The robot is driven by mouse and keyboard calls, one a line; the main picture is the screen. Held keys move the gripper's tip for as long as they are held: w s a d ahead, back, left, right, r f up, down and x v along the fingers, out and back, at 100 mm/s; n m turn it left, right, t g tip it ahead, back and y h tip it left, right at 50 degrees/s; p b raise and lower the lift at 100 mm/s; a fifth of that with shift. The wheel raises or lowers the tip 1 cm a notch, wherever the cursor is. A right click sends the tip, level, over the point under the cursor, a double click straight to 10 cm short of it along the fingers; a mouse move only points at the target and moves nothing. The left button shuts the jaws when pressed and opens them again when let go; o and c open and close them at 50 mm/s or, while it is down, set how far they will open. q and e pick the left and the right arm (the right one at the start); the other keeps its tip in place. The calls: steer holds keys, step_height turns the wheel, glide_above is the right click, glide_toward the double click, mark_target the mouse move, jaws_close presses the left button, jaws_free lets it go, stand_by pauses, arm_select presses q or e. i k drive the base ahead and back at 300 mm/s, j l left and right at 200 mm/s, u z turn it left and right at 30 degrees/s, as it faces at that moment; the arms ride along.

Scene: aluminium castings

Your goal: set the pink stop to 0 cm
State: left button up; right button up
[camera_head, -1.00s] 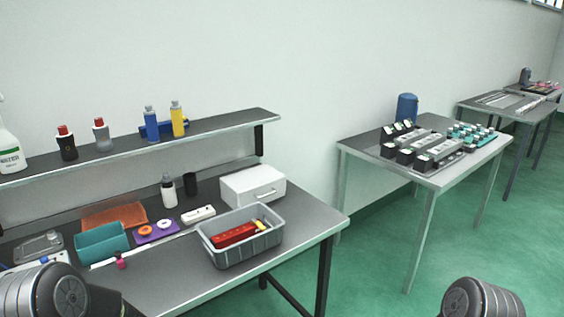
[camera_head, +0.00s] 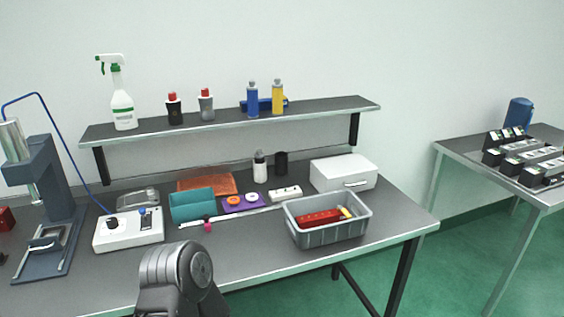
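The pink stop (camera_head: 208,227) is a small pink piece with a dark top. It sits on a thin white rail (camera_head: 245,216) lying along the table, near the rail's left end. Any scale marks on the rail are too small to read. A grey rounded link of my arm shows at the bottom of the head view, in front of the table and apart from the stop. Neither gripper is in view.
Behind the rail are a teal tray (camera_head: 193,204), an orange tray (camera_head: 207,182) and a purple plate (camera_head: 243,203). A white control box (camera_head: 128,231) and a press (camera_head: 45,215) stand left. A grey bin (camera_head: 328,229) stands right. The table front is mostly clear.

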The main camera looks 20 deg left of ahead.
mark_target(207, 226)
steer(key=i+j+u, duration=0.6)
steer(key=j+u, duration=0.15)
